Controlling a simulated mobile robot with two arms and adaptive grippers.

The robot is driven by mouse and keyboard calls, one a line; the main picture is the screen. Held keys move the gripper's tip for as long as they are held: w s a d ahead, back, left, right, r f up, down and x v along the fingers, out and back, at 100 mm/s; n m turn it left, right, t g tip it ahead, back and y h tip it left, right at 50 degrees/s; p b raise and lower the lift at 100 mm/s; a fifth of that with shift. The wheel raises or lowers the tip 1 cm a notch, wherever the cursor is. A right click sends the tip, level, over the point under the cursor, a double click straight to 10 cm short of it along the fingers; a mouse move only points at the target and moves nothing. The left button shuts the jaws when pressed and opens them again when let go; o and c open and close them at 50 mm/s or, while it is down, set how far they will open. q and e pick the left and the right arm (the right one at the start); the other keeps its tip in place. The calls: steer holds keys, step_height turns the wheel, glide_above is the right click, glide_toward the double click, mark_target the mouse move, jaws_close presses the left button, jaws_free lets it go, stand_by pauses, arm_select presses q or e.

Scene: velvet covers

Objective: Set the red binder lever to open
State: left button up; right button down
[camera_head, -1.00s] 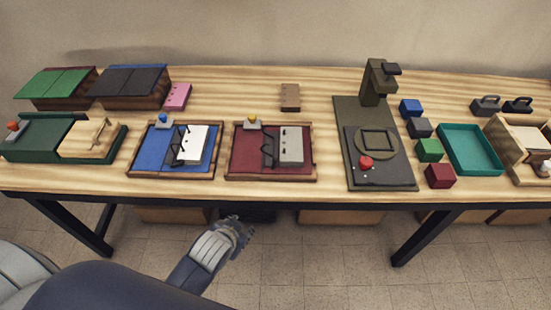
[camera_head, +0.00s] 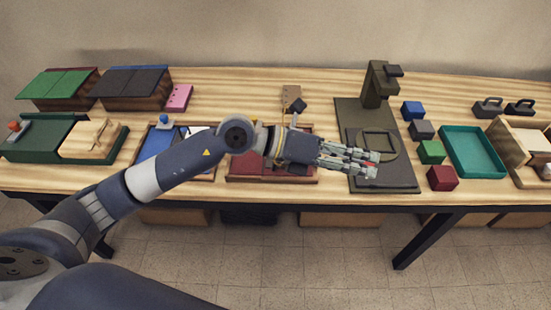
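The red binder (camera_head: 243,168) lies in a wooden-framed tray at the middle of the table. My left arm covers most of it. My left gripper (camera_head: 374,164) is above and to the right of the binder, over the dark press base, pointing right. Its fingers look apart and hold nothing visible. My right gripper is not in view.
The blue binder (camera_head: 153,147) is left of the red one, partly behind my arm. The dark press (camera_head: 378,85) rises at the right; its red knob is mostly hidden by my fingers. Several coloured cubes and a teal tray (camera_head: 497,172) stand farther right.

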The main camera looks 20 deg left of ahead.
arm_select(q)
steer(key=w+a+f+y, duration=0.3)
steer(key=a+y, duration=0.1)
steer(key=a, duration=0.3)
steer(key=w+a+f+y, duration=0.2)
steer(key=a+f+y, duration=0.15)
steer(key=a, duration=0.45)
steer(key=w+a+f+y, duration=0.3)
steer(key=a+y, duration=0.2)
steer(key=a, duration=0.2)
steer(key=shift+m, duration=0.4)
steer(key=p+x, duration=0.2)
steer(key=x, duration=0.8)
steer(key=shift+d+f+p, duration=0.2)
steer(key=shift+f+p, duration=0.1)
steer(key=shift+h, duration=0.25)
jaws_close()
